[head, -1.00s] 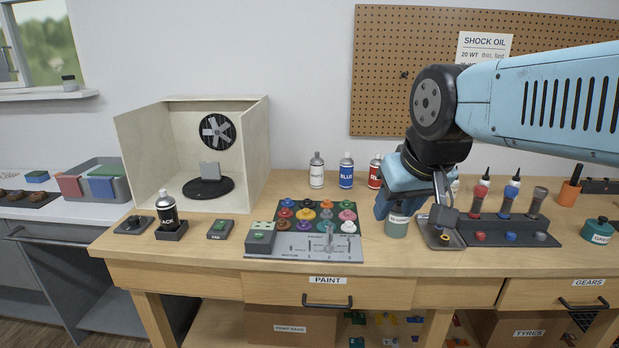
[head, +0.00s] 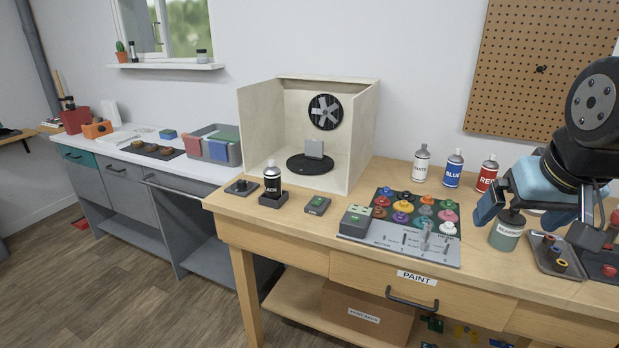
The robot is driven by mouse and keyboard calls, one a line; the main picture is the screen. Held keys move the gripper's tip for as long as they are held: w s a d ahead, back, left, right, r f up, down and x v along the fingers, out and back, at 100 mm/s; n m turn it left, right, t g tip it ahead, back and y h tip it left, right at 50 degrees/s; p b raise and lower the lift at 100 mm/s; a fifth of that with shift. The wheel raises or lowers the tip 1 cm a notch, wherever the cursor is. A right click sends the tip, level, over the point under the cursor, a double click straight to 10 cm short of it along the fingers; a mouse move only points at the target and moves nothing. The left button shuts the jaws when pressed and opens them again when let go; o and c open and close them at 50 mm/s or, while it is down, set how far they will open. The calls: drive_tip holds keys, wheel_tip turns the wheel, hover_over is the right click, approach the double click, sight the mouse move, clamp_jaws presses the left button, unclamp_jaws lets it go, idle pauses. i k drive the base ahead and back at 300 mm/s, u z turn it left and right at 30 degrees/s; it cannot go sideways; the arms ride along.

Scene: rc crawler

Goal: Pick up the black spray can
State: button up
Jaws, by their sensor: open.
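The black spray can (head: 272,177) stands upright in a small dark square holder (head: 273,200) near the front left of the wooden bench. It has a light cap and a black body with a white label. My gripper (head: 535,225) is at the right, well away from the can, over the bench near a labelled jar (head: 507,231). Its blue fingers are open. Whether a finger touches the jar cannot be told.
A spray booth (head: 362,140) with a fan stands behind the can. Small dark boxes (head: 317,205) flank the holder.

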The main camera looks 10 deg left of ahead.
sight(272, 175)
drive_tip(key=u, duration=0.05)
drive_tip(key=k, duration=1)
drive_tip(key=z, duration=0.25)
drive_tip(key=i, duration=0.1)
drive_tip(key=u, duration=2.4)
drive_tip(key=i, duration=2.8)
drive_tip(key=z, duration=0.05)
